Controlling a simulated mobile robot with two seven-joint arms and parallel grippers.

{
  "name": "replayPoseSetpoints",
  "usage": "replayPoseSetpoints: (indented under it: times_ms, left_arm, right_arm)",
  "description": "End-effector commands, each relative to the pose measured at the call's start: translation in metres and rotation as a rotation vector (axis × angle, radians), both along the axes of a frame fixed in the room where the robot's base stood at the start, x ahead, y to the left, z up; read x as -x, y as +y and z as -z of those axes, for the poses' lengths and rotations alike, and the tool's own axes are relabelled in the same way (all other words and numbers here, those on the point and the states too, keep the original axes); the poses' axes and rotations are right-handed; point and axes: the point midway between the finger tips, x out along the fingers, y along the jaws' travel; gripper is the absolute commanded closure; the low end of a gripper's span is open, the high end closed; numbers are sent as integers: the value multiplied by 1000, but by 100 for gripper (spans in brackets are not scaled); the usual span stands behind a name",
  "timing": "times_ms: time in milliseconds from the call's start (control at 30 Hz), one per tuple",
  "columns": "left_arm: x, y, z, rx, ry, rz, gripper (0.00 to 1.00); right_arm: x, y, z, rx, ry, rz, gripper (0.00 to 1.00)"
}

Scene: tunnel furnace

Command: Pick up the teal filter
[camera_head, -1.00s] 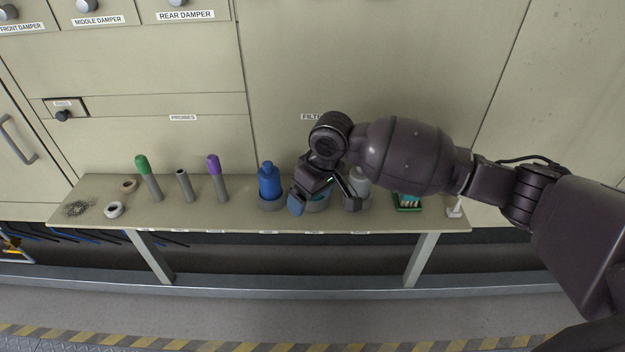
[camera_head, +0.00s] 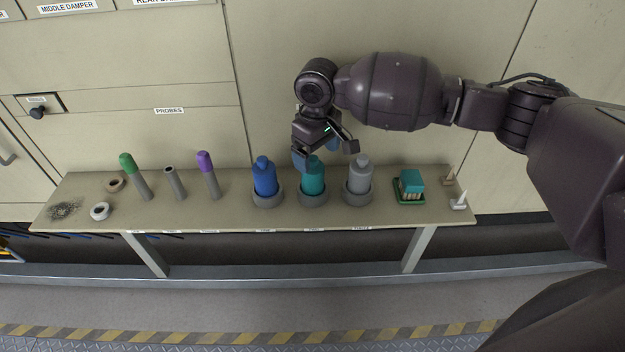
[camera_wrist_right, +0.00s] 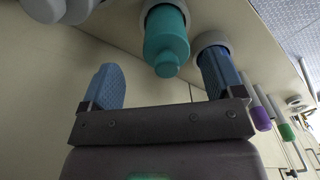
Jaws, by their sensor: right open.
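The teal filter (camera_head: 313,184) stands upright in a grey ring holder (camera_head: 313,200) on the shelf, between a blue filter (camera_head: 264,178) and a grey filter (camera_head: 359,178). My right gripper (camera_head: 326,155) is open and empty, over the top of the teal filter. In the right wrist view the teal filter (camera_wrist_right: 166,38) shows beyond the fingertips, between the two fingers in the picture, with its narrow neck toward the gripper (camera_wrist_right: 163,80). I cannot tell whether a finger touches it. My left gripper is not in view.
The shelf (camera_head: 240,216) stands against a beige cabinet wall. Green-topped (camera_head: 134,176) and purple-topped (camera_head: 208,176) probes stand at left. A green tray (camera_head: 409,200) with a teal block and small white pieces (camera_head: 458,201) sit at right.

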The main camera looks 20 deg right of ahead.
Motion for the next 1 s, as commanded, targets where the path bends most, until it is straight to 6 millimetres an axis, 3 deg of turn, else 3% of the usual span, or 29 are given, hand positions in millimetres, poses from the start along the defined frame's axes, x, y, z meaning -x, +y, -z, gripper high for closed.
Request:
replayPoseSetpoints:
  times_ms: [167,500,767,1000]
  left_arm:
    - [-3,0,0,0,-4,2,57]
    - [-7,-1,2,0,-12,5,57]
    - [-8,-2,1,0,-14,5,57]
    - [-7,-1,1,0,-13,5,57]
  right_arm:
    - [-1,3,9,-1,0,-1,13]
    - [-3,8,51,-1,0,0,13]
    - [-3,8,54,-2,-1,0,13]
    - [-3,8,54,0,-1,0,50]
